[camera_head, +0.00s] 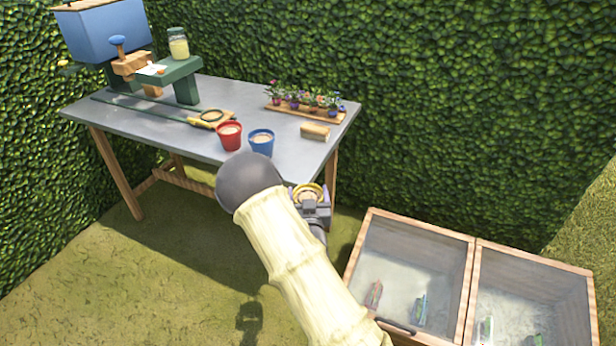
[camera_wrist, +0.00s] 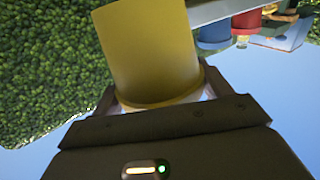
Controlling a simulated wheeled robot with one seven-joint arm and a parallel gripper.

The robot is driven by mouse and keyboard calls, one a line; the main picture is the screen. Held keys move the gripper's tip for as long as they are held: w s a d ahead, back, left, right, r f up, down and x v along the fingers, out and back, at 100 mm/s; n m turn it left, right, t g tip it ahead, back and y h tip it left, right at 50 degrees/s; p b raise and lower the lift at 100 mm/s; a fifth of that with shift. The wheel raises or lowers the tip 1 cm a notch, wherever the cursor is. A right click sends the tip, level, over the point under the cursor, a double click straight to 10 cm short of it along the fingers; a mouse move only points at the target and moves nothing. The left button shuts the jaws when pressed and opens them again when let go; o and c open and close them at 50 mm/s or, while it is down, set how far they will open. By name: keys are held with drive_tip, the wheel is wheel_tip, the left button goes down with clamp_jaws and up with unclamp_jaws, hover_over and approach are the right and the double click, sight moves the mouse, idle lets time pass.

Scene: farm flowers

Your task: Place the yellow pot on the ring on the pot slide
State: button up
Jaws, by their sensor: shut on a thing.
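The yellow pot (camera_head: 309,188) is held in my gripper (camera_head: 308,197), off the table's front right corner. In the wrist view the yellow pot (camera_wrist: 150,50) fills the space between the fingers, and the picture is upside down. The pot slide is a wooden plate (camera_head: 228,117) with a dark ring (camera_head: 211,115) on it, at the end of a green rail (camera_head: 145,108) on the table. The ring looks empty. It lies to the left of my gripper and farther back. My arm hides part of the table's front edge.
A red pot (camera_head: 230,136) and a blue pot (camera_head: 261,142) stand on the table (camera_head: 190,135) between my gripper and the ring. A wooden block (camera_head: 315,131) and a flower tray (camera_head: 305,110) are to the right. A green stand (camera_head: 184,75) holds a jar (camera_head: 178,44).

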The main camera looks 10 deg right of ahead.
drive_tip(key=s+f+y, duration=0.1)
drive_tip(key=s+f, duration=0.1)
drive_tip(key=f, duration=0.6)
drive_tip(key=s+f+n+y, duration=0.1)
drive_tip(key=s+f, duration=0.1)
drive_tip(key=f, duration=0.7)
drive_tip(key=shift+s+d+n+y, duration=0.3)
drive_tip(key=shift+s+y, duration=0.1)
drive_tip(key=shift+w+f, duration=0.1)
